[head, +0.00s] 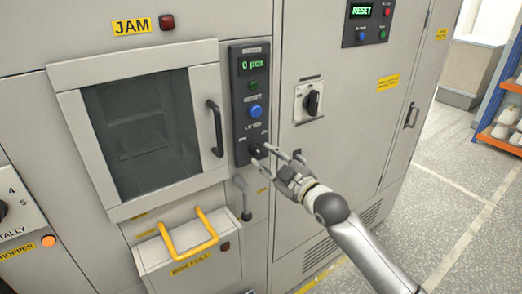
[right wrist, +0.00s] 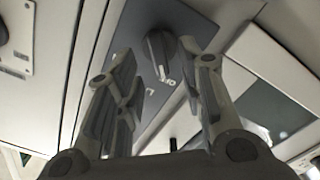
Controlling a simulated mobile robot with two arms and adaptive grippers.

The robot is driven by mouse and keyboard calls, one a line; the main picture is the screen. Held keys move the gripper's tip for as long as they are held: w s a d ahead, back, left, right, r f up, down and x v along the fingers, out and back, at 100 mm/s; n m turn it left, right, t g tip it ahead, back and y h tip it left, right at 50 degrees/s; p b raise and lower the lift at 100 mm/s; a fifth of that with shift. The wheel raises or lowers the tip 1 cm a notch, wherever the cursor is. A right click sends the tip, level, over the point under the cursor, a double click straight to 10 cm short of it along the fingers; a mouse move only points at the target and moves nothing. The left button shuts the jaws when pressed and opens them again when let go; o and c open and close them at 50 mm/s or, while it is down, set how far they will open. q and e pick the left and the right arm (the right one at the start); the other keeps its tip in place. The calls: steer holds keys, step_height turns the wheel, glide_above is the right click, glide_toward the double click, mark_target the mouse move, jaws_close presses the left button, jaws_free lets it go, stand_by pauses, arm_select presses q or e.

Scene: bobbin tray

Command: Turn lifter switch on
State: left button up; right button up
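The lifter switch (head: 258,150) is a small dark rotary knob low on the dark control panel (head: 239,136), below a "LIFTER" label. In the right wrist view the knob (right wrist: 160,55) shows ahead of the fingers, with a pale pointer mark on it. My right gripper (head: 263,156) is at the knob, its fingers apart on either side of it. In the right wrist view the fingers (right wrist: 157,62) are spread with a gap between them. I cannot tell whether either finger touches the knob. My left gripper is not in view.
Above the knob are a blue button (head: 256,111), a green button (head: 254,86) and a display (head: 254,66) reading "0 pcs". A larger rotary switch (head: 313,100) is to the right. A door handle (head: 215,129) and grey hooked lever (head: 242,196) are close on the left.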

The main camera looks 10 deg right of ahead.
mark_target(260, 153)
steer(key=shift+p+x, duration=0.35)
steer(key=shift+x, duration=1.5)
steer(key=shift+c, duration=0.4)
jaws_close()
